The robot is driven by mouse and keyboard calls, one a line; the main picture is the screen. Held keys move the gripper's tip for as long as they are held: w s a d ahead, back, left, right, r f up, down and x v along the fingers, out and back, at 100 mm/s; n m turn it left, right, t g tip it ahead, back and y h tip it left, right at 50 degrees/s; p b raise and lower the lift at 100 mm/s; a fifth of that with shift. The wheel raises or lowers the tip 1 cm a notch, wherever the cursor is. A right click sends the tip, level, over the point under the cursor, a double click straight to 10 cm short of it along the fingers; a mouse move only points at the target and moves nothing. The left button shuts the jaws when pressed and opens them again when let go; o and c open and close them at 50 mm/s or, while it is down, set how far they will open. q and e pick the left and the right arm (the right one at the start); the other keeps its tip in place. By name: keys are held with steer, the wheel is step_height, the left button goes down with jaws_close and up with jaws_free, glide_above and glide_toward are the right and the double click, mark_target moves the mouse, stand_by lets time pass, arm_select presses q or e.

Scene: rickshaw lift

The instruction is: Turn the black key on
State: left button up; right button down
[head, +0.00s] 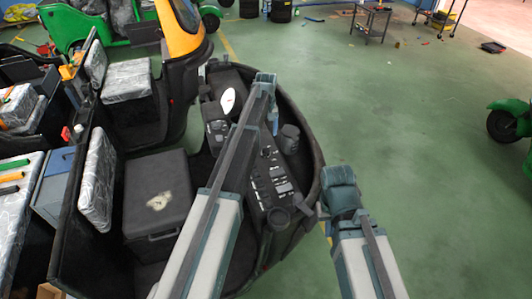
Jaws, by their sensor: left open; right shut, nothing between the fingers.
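The rickshaw's dark dashboard panel (262,180) carries several small switches and light labels. I cannot pick out the black key on it; it is too small or hidden behind my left arm. My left arm crosses over the panel, and my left gripper (273,118) is at its far end, above the far part of the dashboard. It is open and empty. My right gripper (324,212) is at the right outer edge of the rickshaw's front, beside the rim. It is shut with nothing seen in it, and partly hidden by its own wrist.
A black seat box (158,195) stands left of the panel. A round dark knob or cup (289,138) sits on the dashboard's right. The rickshaw's curved black rim (312,150) bounds the right side. Green floor beyond is mostly clear, with a cart (371,22) far off.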

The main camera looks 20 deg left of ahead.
mark_target(266, 147)
arm_select(q)
step_height(266, 147, down, 8)
steer(key=b, duration=0.7)
steer(key=shift+f, duration=0.25)
steer(key=shift+r, duration=0.1)
jaws_close()
